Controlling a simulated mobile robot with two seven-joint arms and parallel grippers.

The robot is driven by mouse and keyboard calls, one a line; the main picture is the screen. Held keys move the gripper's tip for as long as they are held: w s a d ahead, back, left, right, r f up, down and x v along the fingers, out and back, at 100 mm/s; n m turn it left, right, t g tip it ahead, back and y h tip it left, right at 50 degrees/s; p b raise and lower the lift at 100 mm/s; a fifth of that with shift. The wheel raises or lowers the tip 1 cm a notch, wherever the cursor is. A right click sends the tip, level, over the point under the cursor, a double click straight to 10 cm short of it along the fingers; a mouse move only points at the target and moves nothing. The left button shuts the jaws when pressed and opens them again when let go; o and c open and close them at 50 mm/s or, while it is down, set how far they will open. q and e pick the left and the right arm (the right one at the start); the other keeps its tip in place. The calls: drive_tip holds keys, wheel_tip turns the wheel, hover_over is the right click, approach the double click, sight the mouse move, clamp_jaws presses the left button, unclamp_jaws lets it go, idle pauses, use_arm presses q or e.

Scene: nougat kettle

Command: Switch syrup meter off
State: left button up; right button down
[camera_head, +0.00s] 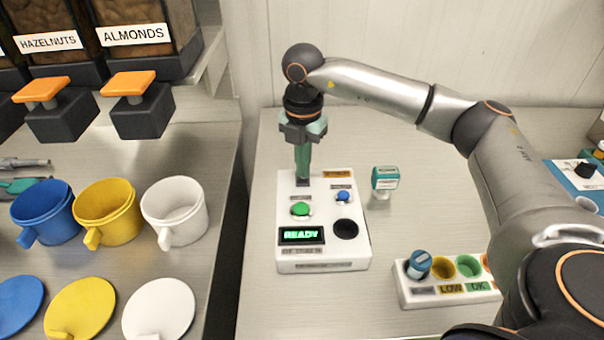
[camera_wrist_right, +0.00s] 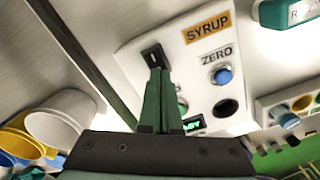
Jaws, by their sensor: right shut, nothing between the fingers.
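The syrup meter (camera_head: 348,258) is a white box on the counter with a lit green READY display (camera_head: 301,235). In the right wrist view it (camera_wrist_right: 200,65) carries an orange SYRUP label. A black rocker switch (camera_wrist_right: 155,55) with a white mark sits at its upper left corner. My right gripper (camera_head: 303,176) points down at this corner, its green fingers shut and empty. In the wrist view the fingertips (camera_wrist_right: 161,72) overlap the switch's lower end. I cannot tell if they touch it. My left gripper is not in view.
The meter also has a green button (camera_head: 300,209), a blue ZERO button (camera_head: 343,196) and a dark round spot (camera_head: 346,229). A teal stamp (camera_head: 385,178) stands to its right. A white block with coloured wells (camera_head: 450,295) is at front right. Cups, including a yellow one (camera_head: 108,212), stand left.

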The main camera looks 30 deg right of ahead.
drive_tip(key=shift+f+b, duration=0.3)
drive_tip(key=shift+f, duration=0.2)
idle(0.3)
drive_tip(key=shift+r+p, duration=2.75)
drive_tip(key=shift+r, duration=0.8)
drive_tip(key=shift+s+f, duration=0.1)
